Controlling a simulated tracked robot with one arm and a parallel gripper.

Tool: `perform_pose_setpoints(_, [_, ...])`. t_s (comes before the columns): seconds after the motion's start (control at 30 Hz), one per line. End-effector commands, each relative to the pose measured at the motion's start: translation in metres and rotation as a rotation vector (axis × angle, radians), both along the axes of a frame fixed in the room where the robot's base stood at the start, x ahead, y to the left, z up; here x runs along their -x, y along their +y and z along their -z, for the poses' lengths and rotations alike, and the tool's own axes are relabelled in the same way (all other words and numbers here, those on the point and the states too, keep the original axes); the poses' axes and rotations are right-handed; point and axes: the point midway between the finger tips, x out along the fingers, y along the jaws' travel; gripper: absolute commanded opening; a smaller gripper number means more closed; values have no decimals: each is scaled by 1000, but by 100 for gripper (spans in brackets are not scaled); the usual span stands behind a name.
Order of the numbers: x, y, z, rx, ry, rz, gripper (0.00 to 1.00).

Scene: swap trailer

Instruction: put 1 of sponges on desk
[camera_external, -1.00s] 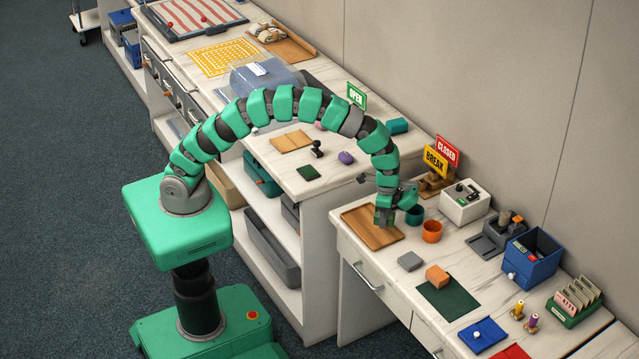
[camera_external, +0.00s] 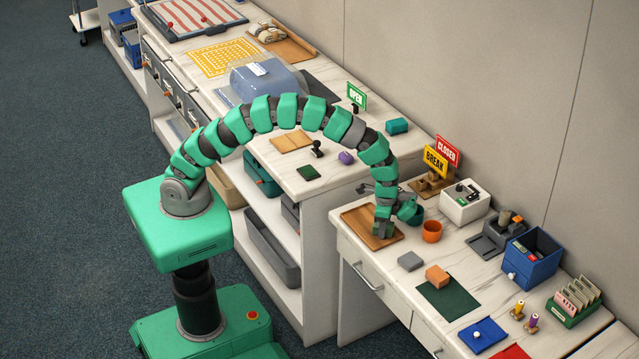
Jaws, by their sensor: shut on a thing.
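My gripper (camera_external: 383,231) points down at the wooden tray (camera_external: 361,220) on the lower desk (camera_external: 467,262). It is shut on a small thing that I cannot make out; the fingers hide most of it. I cannot tell whether that thing touches the tray. An orange block (camera_external: 437,276) that looks like a sponge lies at the edge of a dark green mat (camera_external: 446,300). A grey block (camera_external: 410,261) lies beside it. A teal block (camera_external: 397,126) lies on the higher counter.
A teal cup (camera_external: 414,217) and an orange cup (camera_external: 432,232) stand close to the right of my gripper. The yellow BREAK sign (camera_external: 435,162), a white switch box (camera_external: 465,203) and a blue bin (camera_external: 532,260) stand farther back. The higher counter's end (camera_external: 318,192) rises left of the desk.

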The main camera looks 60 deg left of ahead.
Motion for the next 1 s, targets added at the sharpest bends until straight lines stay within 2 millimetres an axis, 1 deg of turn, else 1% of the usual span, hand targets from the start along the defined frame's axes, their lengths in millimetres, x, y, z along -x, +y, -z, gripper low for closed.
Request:
perform_pose_setpoints(0.27, [0,0,5,0,0,0,16])
perform_pose_setpoints(0.3, [0,0,5,1,-1,0,49])
perform_pose_setpoints(0.37, [0,0,5,0,0,0,66])
perform_pose_setpoints(0.63, [0,0,4,0,0,0,66])
perform_pose_setpoints(0.77, [0,0,-2,0,0,0,66])
perform_pose_setpoints(0.87, [-1,0,-15,1,-1,-1,66])
perform_pose_setpoints(1.0, [-2,0,-43,4,-5,-1,66])
